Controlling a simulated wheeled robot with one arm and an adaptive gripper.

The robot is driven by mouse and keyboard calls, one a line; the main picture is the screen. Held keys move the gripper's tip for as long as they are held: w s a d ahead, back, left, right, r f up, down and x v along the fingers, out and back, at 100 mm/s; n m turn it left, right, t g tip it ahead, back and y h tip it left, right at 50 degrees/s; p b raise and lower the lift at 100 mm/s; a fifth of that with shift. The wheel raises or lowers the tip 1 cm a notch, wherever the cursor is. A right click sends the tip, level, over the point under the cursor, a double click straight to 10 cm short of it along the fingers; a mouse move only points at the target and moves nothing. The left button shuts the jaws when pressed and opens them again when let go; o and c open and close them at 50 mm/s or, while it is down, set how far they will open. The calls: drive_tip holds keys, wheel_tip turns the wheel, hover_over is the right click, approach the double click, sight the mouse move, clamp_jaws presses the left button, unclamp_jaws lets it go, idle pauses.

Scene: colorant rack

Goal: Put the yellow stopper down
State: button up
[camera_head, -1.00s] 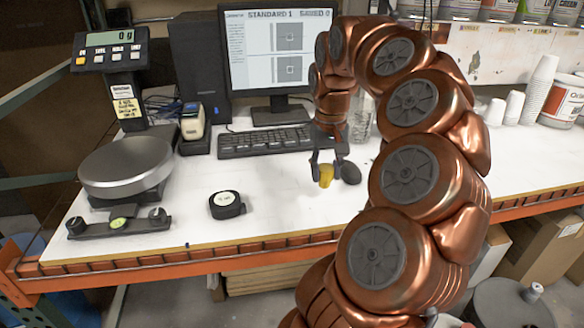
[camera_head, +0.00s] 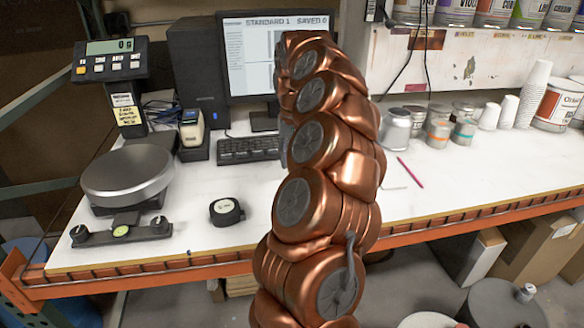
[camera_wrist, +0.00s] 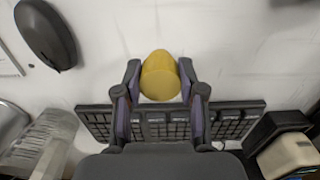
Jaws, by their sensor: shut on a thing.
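The yellow stopper (camera_wrist: 160,77) is a rounded yellow piece at the top middle of the wrist view. My gripper (camera_wrist: 160,82) is shut on it, with one dark finger on each side. The white worktop (camera_wrist: 230,75) shows around the stopper. I cannot tell whether the stopper touches the worktop or hangs above it. In the head view my own arm hides the gripper and the stopper.
A keyboard (camera_wrist: 230,118) lies under the gripper. A dark mouse (camera_wrist: 46,34) is at upper left. A clear ribbed container (camera_wrist: 40,145) and a handheld device (camera_wrist: 287,155) flank below. A tape measure (camera_head: 226,211), scale (camera_head: 127,175) and pink pen (camera_head: 410,171) are on the worktop.

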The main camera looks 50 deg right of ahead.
drive_tip(key=shift+f+p, duration=0.5)
drive_tip(key=shift+f, duration=1.3)
drive_tip(key=shift+f, duration=0.2)
drive_tip(key=o, duration=0.9)
drive_tip(key=shift+o, duration=0.2)
drive_tip(key=shift+r, duration=0.1)
wheel_tip(320, 180, up, 11)
drive_tip(key=shift+r+b, duration=0.1)
drive_tip(key=shift+b, duration=0.75)
drive_tip(key=shift+r, duration=0.55)
drive_tip(key=shift+a, duration=0.1)
